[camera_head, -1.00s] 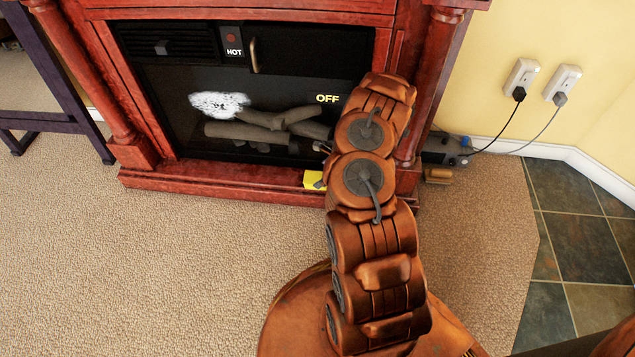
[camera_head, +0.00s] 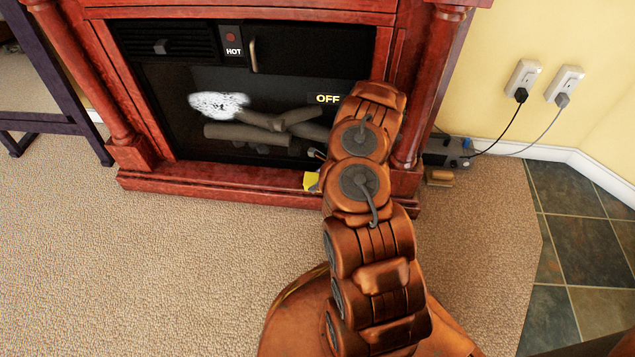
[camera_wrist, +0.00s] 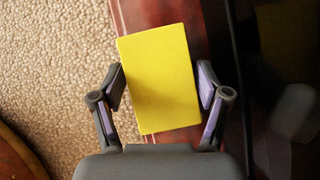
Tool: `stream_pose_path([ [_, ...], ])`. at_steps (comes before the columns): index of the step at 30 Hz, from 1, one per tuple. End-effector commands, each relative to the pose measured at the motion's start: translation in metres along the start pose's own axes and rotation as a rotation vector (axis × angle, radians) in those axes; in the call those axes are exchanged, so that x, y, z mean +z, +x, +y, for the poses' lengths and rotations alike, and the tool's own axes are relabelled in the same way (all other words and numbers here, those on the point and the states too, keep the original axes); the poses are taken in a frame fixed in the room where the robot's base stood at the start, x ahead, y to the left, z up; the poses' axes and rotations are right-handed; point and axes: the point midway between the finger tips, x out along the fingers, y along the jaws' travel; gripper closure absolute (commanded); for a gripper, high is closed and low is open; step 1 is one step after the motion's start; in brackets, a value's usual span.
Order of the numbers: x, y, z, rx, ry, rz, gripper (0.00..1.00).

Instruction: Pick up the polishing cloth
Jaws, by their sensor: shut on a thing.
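The polishing cloth (camera_wrist: 160,80) is a flat yellow rectangle. In the wrist view it lies between the two fingers of my gripper (camera_wrist: 162,88), which are closed against its left and right sides. The cloth is over the red wooden base ledge of the fireplace (camera_head: 215,185). In the head view only a small yellow corner of the cloth (camera_head: 311,181) shows at the ledge. My arm hides the rest of the cloth and the gripper there. I cannot tell whether the cloth is lifted off the ledge.
The fireplace has a dark glass front (camera_head: 165,120) reading HOT and OFF. Beige carpet (camera_head: 130,270) lies clear to the left. A power strip (camera_head: 447,152) with cords and a small brown object (camera_head: 440,176) sit by the right wall. A dark purple frame (camera_head: 60,85) stands at the left.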

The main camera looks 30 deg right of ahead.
Motion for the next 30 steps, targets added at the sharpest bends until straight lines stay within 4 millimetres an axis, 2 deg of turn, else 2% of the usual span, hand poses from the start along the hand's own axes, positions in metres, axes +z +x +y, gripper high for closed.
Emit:
stream_pose_path([
  [1,0.0,0.0,0.0,0.0,0.0,0.0,0.51],
  [4,0.0,0.0,0.0,0.0,0.0,0.0,0.59],
  [13,0.003,-0.004,0.0,0.0,0.0,0.0,0.59],
  [21,0.022,-0.035,-0.002,-0.003,-0.001,-0.001,0.59],
  [30,0.002,-0.048,0.034,0.0,0.005,-0.002,0.6],
])
